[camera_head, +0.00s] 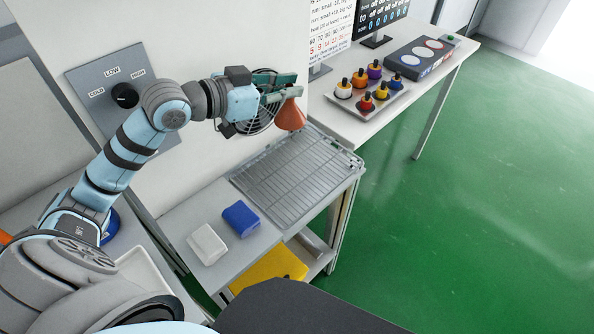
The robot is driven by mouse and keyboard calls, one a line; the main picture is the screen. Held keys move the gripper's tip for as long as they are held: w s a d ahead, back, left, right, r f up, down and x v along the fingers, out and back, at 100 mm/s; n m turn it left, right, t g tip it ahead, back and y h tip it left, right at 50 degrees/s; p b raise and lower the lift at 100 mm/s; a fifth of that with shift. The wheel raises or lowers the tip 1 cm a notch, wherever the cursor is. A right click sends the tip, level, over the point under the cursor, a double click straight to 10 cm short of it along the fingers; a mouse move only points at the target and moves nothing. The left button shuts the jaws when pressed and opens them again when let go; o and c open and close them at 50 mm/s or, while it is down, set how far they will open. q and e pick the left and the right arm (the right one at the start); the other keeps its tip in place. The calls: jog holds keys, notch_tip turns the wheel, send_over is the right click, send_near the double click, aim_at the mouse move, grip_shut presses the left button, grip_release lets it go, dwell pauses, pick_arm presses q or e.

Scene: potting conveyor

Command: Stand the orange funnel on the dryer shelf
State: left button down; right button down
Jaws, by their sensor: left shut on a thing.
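The orange funnel (290,117) is in my left gripper (284,92), with its wide end facing down. My left gripper is shut on its upper part, and the fingers partly hide it. The funnel is above the far part of a grey slatted rack (290,178), which looks like the dryer shelf. It appears apart from the rack, though the exact height is hard to tell. A round fan (262,113) sits on the wall behind the gripper and is partly covered by it. My right gripper is not in view.
A blue block (241,220) and a white block (207,244) lie left of the rack. A dial panel (124,95) is on the wall. A tray of colourful knobbed pieces (369,103) stands on the table behind. A yellow item (268,271) lies below. The rack's surface looks bare.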

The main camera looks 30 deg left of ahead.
pick_arm(q)
jog(key=shift+w+a+f+n+y+b, duration=0.2)
jog(key=shift+w+f, duration=0.1)
jog(key=shift+f, duration=0.35)
jog(key=shift+w+a+f+n+y+b, duration=0.1)
jog(key=shift+w+a+f+b, duration=0.15)
jog(key=shift+f, duration=0.35)
notch_tip(320, 180, down, 17)
jog(key=b, duration=0.4)
jog(key=shift+s+d+r, duration=0.1)
jog(key=shift+s, duration=0.05)
jog(key=c, duration=1.6)
grip_release()
